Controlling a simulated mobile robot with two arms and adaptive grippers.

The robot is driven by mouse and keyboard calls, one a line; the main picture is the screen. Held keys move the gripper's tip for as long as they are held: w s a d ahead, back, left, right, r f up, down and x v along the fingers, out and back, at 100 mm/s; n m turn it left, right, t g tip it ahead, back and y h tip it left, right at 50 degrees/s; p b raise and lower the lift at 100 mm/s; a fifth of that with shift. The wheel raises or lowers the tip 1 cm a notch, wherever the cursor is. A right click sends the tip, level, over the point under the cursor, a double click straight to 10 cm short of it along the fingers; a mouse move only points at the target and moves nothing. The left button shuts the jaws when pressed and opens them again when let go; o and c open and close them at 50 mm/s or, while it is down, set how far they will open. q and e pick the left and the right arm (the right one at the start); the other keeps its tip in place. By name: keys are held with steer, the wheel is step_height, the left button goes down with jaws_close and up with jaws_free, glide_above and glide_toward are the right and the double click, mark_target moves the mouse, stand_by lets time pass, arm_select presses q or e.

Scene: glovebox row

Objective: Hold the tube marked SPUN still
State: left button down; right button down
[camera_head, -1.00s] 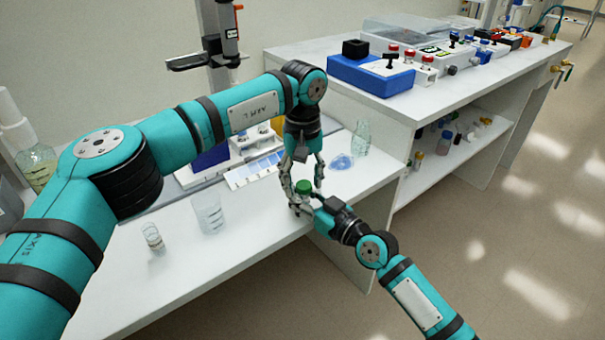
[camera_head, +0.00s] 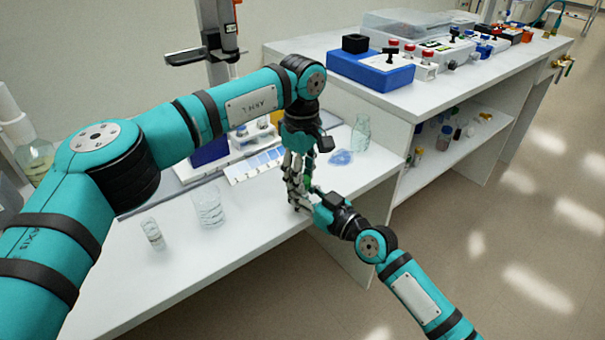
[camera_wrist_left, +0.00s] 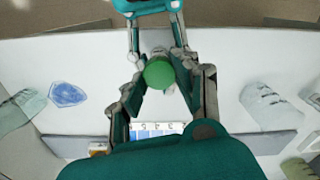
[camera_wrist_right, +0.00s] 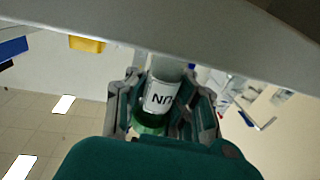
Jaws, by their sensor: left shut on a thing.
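The tube marked SPUN (camera_wrist_right: 162,92) has a green cap (camera_wrist_left: 159,74) and a white label with part of its lettering showing in the right wrist view. It is by the front edge of the bench. My left gripper (camera_head: 297,190) comes down on it from above, its fingers shut on the tube at the cap end. My right gripper (camera_head: 318,210) reaches in from the front right, below the left. Its fingers lie close along both sides of the labelled body. In the head view the fingers hide most of the tube.
A beaker (camera_head: 208,207) and a small glass vial (camera_head: 153,234) stand left on the bench (camera_head: 232,250). Behind my grippers are a blue piece (camera_head: 341,157), a clear flask (camera_head: 361,133) and a blue-and-white strip (camera_head: 252,166). A higher bench with a blue box (camera_head: 370,72) rises at right.

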arm_select(q)
steer(key=n, duration=0.5)
steer(key=shift+s+a, duration=0.1)
steer(key=shift+a, duration=0.1)
arm_select(e)
steer(key=shift+w+d, duration=0.15)
steer(key=shift+d, duration=0.1)
arm_select(q)
steer(key=n, duration=0.4)
steer(key=shift+n, duration=0.4)
steer(key=n, duration=0.4)
steer(key=shift+s+d+n, duration=0.1)
steer(key=shift+n, duration=0.2)
steer(key=n, duration=0.4)
steer(key=shift+n, duration=0.3)
steer(key=n, duration=0.7)
steer(key=shift+d, duration=0.15)
steer(key=n, duration=0.4)
steer(key=shift+d+n, duration=0.1)
steer(key=shift+n, duration=0.3)
steer(key=n, duration=0.4)
steer(key=shift+n, duration=0.4)
steer(key=shift+r, duration=0.2)
arm_select(e)
steer(key=shift+a, duration=0.1)
